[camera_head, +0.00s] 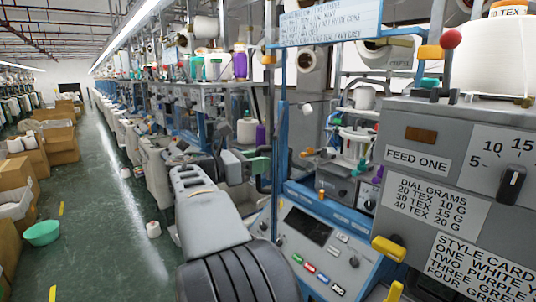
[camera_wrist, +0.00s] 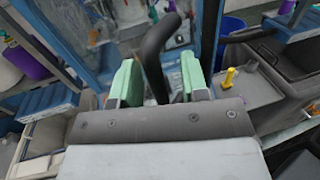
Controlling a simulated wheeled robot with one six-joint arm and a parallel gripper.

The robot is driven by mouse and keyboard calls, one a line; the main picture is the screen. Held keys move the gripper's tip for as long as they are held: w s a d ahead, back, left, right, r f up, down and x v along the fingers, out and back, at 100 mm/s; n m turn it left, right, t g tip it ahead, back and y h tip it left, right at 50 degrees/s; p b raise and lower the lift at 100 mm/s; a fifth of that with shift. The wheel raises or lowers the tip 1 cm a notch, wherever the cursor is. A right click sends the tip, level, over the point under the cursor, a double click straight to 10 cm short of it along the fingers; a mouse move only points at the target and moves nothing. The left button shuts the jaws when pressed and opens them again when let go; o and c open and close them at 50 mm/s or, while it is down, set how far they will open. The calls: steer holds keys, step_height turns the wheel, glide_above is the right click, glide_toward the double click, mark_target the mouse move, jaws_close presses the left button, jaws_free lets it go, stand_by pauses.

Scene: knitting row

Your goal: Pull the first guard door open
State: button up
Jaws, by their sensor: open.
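The first guard door (camera_wrist: 105,50) shows in the wrist view as a clear panel in a blue frame, and it looks closed or nearly so. A dark curved handle (camera_wrist: 158,45) stands between the two pale green fingers of my gripper (camera_wrist: 160,85). The fingers are apart, with a gap on each side of the handle. In the head view my gripper (camera_head: 250,163) is at the end of my grey arm, beside a blue upright of the machine. The handle is hidden there, and I cannot clearly make out the door.
A grey control box (camera_head: 445,150) fills the right side, with a large white cone (camera_head: 490,60) on top. A sloped control panel (camera_head: 320,255) lies right of my arm. The green aisle floor (camera_head: 105,200) is mostly clear at left, with cardboard boxes (camera_head: 60,150) and a green basin (camera_head: 42,232).

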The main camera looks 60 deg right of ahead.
steer(key=shift+s+d, duration=0.25)
steer(key=shift+d, duration=0.1)
steer(key=shift+c, duration=0.4)
jaws_close()
